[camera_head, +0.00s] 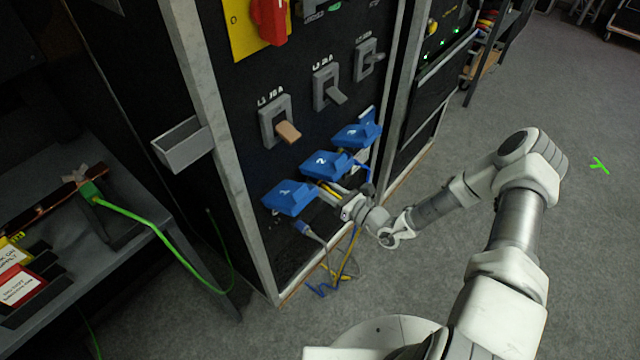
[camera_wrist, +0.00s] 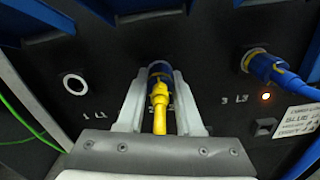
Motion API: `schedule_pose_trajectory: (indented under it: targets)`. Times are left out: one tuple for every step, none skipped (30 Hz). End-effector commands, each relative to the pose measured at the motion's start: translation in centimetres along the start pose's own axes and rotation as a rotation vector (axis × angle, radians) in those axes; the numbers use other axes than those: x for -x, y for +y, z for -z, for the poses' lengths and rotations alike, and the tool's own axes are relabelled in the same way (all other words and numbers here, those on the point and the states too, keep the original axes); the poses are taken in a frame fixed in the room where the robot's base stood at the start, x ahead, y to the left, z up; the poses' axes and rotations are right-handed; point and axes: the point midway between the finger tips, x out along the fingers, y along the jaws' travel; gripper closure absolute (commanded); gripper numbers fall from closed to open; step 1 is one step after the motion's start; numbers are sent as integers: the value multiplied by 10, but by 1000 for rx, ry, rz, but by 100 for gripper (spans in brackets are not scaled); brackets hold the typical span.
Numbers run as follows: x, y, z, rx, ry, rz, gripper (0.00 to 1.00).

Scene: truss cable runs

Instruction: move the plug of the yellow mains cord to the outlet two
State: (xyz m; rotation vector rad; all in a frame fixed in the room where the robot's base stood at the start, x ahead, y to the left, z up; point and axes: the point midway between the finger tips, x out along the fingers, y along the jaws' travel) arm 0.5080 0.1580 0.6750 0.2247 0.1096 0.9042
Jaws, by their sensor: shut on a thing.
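The yellow mains cord (camera_wrist: 161,118) ends in a blue plug (camera_wrist: 157,72) with a yellow collar. My gripper (camera_wrist: 158,85) is shut on this plug, a finger on each side. The plug points at the panel in the middle position, between the sockets marked 1 and 3, where outlet two lies. Its front end is hidden, so I cannot tell how deep it sits. In the head view my gripper (camera_head: 345,212) is below the raised blue lid numbered 2 (camera_head: 328,163), and the plug is mostly hidden.
Outlet one (camera_wrist: 75,84) is an open ring, empty. Outlet three holds a blue plug (camera_wrist: 262,66) with a blue cord, and an orange lamp (camera_wrist: 266,97) glows below it. Cords gather near the floor.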

Motion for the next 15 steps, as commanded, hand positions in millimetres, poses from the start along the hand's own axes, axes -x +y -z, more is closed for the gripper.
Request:
schedule_pose_trajectory:
  targets:
    - [-3,1,-4,-28,-7,-2,100]
    - [-3,1,-4,-53,-7,-2,100]
    - [-3,1,-4,-90,-7,-1,100]
    - [-3,1,-4,-118,-7,-2,100]
    - [-4,1,-4,-143,-7,-2,100]
    - [-4,1,-4,-174,-7,-2,100]
    - [-4,1,-4,-193,-7,-2,100]
    - [-4,1,-3,-208,-7,-3,100]
    - [-4,1,-3,-221,-6,-3,100]
    - [-4,1,-3,-227,-6,-3,100]
    - [-4,1,-3,-230,-6,-3,100]
    - [-4,1,-3,-231,-6,-3,100]
    - [-4,1,-3,-230,-6,-4,100]
    - [-4,1,-3,-230,-6,-4,100]
    - [-4,1,-3,-229,-6,-4,100]
